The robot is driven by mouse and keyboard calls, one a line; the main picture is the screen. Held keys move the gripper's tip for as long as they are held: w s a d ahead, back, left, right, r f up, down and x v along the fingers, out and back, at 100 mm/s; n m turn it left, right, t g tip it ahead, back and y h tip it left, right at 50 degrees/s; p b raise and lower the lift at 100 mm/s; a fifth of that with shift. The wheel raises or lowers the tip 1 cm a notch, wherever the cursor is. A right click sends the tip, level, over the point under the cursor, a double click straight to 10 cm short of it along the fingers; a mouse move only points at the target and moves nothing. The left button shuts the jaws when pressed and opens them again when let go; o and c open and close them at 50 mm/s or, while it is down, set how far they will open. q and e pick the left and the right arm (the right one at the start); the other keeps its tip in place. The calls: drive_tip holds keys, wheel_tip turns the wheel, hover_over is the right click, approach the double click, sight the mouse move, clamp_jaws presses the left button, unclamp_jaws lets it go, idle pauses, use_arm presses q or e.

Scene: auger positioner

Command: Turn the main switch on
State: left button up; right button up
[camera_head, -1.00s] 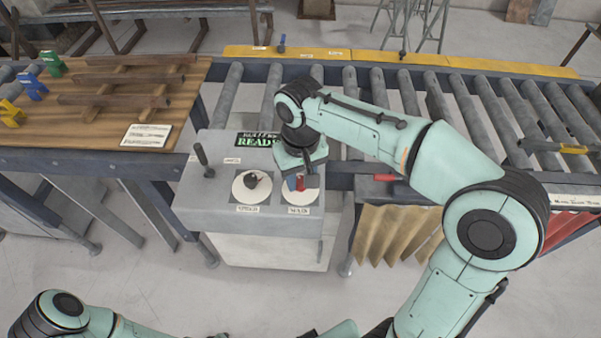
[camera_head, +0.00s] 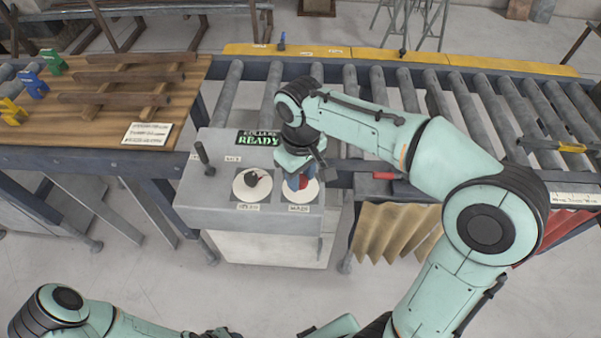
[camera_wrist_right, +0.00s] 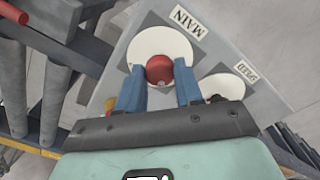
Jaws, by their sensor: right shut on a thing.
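The control box (camera_head: 215,215) has a white round dial plate labelled MAIN with the red-knobbed main switch (camera_head: 303,182) on it. The wrist view shows the switch's round red knob (camera_wrist_right: 159,70) in front of the white plate, beside the MAIN label. My right gripper (camera_head: 297,182) is down at this switch, its blue fingers (camera_wrist_right: 160,84) on either side of the red knob and shut on it. The gripper hides part of the switch in the head view. My left arm shows at the lower left; its gripper does not show clearly.
A SPEED dial with a dark knob (camera_head: 257,182) sits close to the left of the main switch. A dark upright lever (camera_head: 203,156) stands at the box's left. A green READY display (camera_head: 259,139) is behind. The roller conveyor (camera_head: 490,110) and wooden table (camera_head: 120,80) flank the box.

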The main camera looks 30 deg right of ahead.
sight(301, 179)
drive_tip(key=o, duration=1)
drive_tip(key=shift+o, duration=0.2)
use_arm(q)
drive_tip(key=shift+t, duration=0.3)
drive_tip(key=w+r+p, duration=0.2)
drive_tip(key=w+r, duration=0.1)
drive_tip(key=shift+w, duration=0.3)
use_arm(e)
wheel_tip(301, 179, up, 13)
drive_tip(key=shift+r, duration=0.2)
use_arm(q)
drive_tip(key=shift+s, duration=0.1)
